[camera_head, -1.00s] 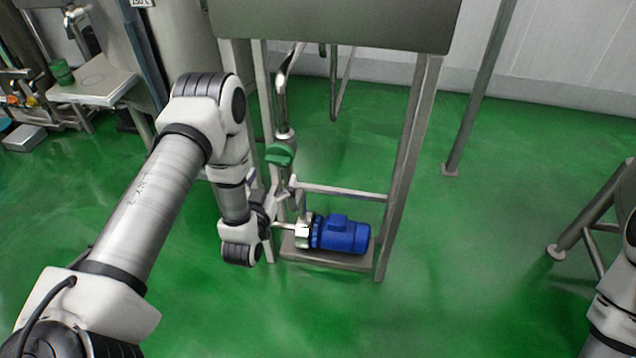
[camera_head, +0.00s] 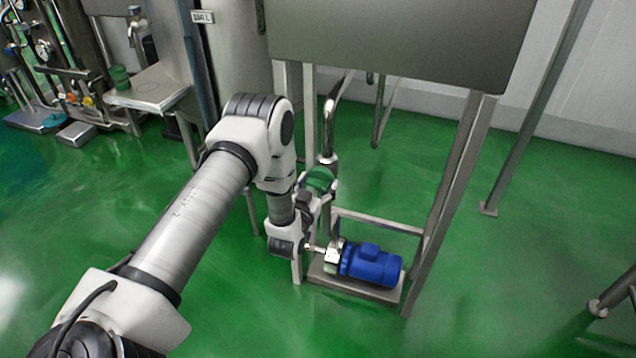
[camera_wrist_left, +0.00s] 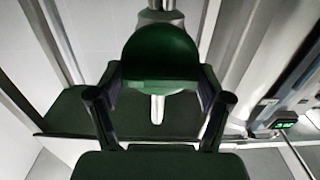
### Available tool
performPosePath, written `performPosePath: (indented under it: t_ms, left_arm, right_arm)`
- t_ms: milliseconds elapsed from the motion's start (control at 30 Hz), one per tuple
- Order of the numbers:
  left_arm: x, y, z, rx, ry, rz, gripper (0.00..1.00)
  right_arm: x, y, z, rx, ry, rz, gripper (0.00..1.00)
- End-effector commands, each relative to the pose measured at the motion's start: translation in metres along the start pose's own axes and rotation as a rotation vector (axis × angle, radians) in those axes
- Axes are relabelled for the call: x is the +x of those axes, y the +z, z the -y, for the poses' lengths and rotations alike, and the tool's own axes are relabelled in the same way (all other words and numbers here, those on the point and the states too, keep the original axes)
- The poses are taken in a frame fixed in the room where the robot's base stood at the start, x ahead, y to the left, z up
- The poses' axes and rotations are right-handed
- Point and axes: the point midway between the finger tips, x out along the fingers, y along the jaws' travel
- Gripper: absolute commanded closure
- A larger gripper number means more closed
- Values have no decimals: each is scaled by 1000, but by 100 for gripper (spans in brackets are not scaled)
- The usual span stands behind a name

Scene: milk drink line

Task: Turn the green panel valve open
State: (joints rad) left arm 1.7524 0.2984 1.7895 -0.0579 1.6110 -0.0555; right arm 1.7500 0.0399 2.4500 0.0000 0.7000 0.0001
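The green panel valve (camera_head: 319,179) is a rounded green handle on a vertical steel pipe below the steel tank. It fills the upper middle of the left wrist view (camera_wrist_left: 160,52). My left gripper (camera_head: 321,186) is at the valve, partly hidden by its own wrist. In the left wrist view its two dark fingers (camera_wrist_left: 160,76) stand wide apart, one on each side of the handle. Their tips are close to its edges; I cannot tell whether they touch. My right gripper is out of view.
A blue motor pump (camera_head: 370,265) sits on a low plate under the valve, between steel legs. The steel tank (camera_head: 400,45) hangs above. A side table (camera_head: 150,92) with a green cup (camera_head: 120,77) is at the left. The green floor in front is clear.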

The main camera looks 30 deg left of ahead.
Motion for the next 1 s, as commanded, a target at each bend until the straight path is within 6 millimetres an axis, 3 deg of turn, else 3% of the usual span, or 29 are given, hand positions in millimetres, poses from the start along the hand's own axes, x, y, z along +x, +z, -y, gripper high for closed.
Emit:
performPosePath:
  t_ms: [567, 1000]
  left_arm:
    - [1, 0, 1, -93, 0, -5, 57]
    - [1, 2, 3, -453, 0, -7, 57]
  right_arm:
    - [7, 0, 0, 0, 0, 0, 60]
    - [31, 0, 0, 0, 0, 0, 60]
